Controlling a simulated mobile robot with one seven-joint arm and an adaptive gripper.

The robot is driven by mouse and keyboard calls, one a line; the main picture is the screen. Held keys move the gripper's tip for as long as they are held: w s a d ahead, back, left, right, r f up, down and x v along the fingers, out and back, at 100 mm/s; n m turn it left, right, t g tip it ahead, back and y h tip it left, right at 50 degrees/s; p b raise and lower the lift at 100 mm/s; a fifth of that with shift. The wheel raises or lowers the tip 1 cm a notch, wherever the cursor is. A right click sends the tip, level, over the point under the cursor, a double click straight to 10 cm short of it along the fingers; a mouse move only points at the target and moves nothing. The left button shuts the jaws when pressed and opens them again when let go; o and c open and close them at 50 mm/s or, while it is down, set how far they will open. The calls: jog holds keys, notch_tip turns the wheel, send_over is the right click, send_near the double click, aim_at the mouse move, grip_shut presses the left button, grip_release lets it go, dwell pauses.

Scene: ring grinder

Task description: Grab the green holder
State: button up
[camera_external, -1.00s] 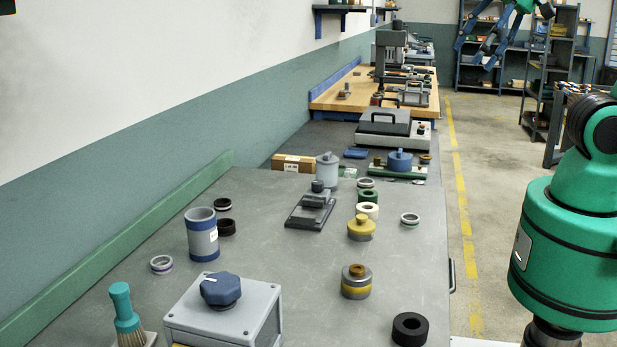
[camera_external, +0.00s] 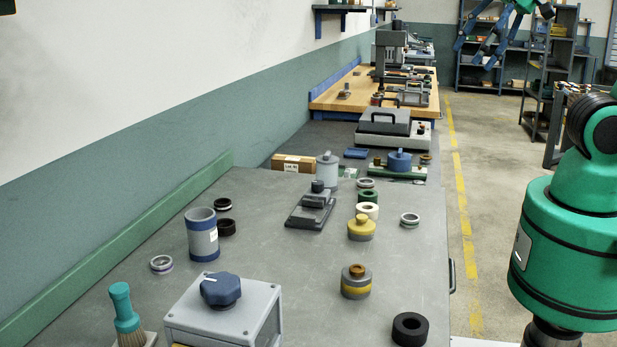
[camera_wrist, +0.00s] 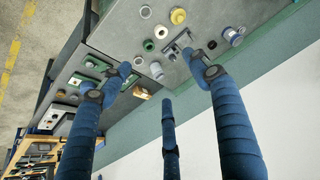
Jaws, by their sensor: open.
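A long green holder (camera_external: 411,174) lies on the second bench in the external view, with a blue knobbed part standing on it. In the wrist view, green pieces (camera_wrist: 95,62) show beside the left finger, and I cannot tell which is this holder. A small green ring (camera_external: 368,196) on the near bench is the other green part, also in the wrist view (camera_wrist: 148,45). My gripper (camera_wrist: 157,74) has blue segmented fingers that are spread and empty, above the benches. In the external view its fingers (camera_external: 482,48) hang at the top right, partly cut off.
On the near bench stand a grey canister (camera_external: 327,170), a dark fixture (camera_external: 311,208), a yellow-topped part (camera_external: 361,229) and a grey-blue cylinder (camera_external: 202,236). A cardboard box (camera_external: 294,164) sits at the bench's far end. A wall runs along the left, open floor along the right.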

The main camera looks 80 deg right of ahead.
jog(key=shift+o, duration=0.3)
jog(key=m+g, duration=0.4)
jog(key=g, duration=0.2)
send_over(368, 193)
notch_tip(368, 193, down, 25)
jog(key=shift+d+f+p, duration=0.15)
jog(key=shift+f+p, duration=0.2)
jog(key=shift+p, duration=0.1)
jog(key=shift+f, duration=0.1)
jog(key=shift+f+b, duration=0.65)
jog(key=shift+f, duration=3.55)
jog(key=shift+f+b, duration=0.65)
jog(key=shift+f, duration=1.95)
